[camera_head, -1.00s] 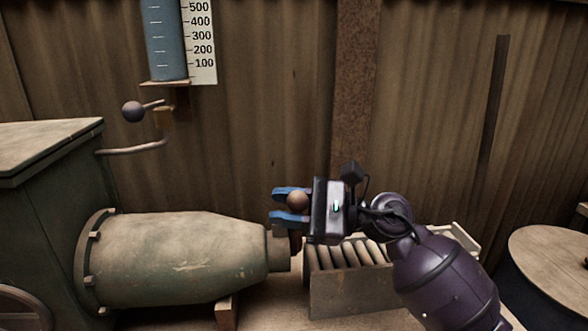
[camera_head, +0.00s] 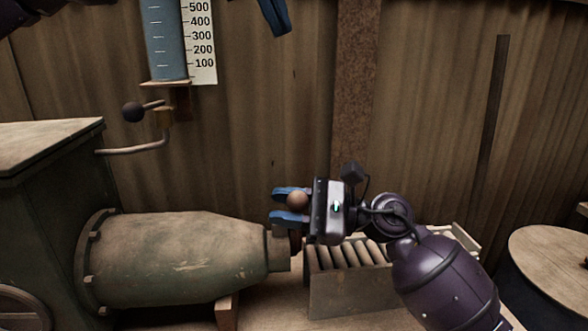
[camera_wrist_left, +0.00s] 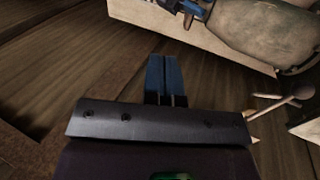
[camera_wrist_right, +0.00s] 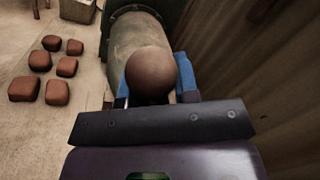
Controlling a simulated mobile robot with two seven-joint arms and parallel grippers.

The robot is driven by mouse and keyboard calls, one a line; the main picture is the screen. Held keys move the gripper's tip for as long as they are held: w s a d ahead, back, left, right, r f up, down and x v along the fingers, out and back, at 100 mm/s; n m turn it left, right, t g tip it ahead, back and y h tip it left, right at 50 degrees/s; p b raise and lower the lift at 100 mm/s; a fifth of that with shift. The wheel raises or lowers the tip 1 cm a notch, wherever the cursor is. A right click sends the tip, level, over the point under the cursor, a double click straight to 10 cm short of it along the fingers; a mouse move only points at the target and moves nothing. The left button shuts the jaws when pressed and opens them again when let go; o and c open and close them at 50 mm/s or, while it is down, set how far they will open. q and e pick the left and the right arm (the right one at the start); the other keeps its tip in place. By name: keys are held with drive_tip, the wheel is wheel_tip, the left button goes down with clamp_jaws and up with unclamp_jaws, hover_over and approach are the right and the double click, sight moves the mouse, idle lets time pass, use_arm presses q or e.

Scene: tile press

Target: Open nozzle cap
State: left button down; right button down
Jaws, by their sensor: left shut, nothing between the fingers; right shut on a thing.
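The green machine's barrel (camera_head: 180,258) narrows to a nozzle (camera_head: 278,248) at its right end. A brown ball knob (camera_head: 297,200) stands just above and right of the nozzle, with a dark stem partly visible below it. My right gripper (camera_head: 280,205) is shut on the ball knob, which also shows in the right wrist view (camera_wrist_right: 151,75). The cap itself is mostly hidden by the gripper, so I cannot tell how it sits. My left gripper (camera_head: 274,16) is shut and empty, high at the top edge; its fingers touch in the left wrist view (camera_wrist_left: 162,75).
A slatted rack (camera_head: 350,285) stands right of the nozzle. Several red-brown tiles (camera_wrist_right: 57,92) lie on the floor or table in the right wrist view. A bent lever with a dark ball (camera_head: 133,112) and a gauge (camera_head: 185,40) are at the left. A round-topped barrel (camera_head: 560,262) is at right.

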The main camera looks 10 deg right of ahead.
use_arm(q)
wheel_tip(320, 180, down, 6)
drive_tip(key=w+d+y, duration=0.1)
drive_tip(key=y, duration=0.2)
approach(296, 192)
drive_tip(key=shift+t+y, duration=0.3)
drive_tip(key=shift+y, duration=0.1)
drive_tip(key=shift+w+d+f, duration=0.15)
drive_tip(key=shift+w+f, duration=0.05)
drive_tip(key=shift+f, duration=1)
drive_tip(key=shift+w+d+f, duration=0.2)
drive_tip(key=shift+w+f, duration=0.05)
drive_tip(key=shift+f, duration=0.9)
drive_tip(key=shift+w+d+f, duration=0.15)
drive_tip(key=shift+w+f, duration=0.05)
drive_tip(key=shift+f, duration=1)
use_arm(e)
drive_tip(key=shift+r, duration=0.1)
use_arm(q)
drive_tip(key=shift+s+f, duration=0.2)
drive_tip(key=shift+s+d+f, duration=0.1)
drive_tip(key=shift+s+f, duration=0.25)
drive_tip(key=shift+s, duration=0.15)
use_arm(e)
drive_tip(key=shift+r, duration=0.1)
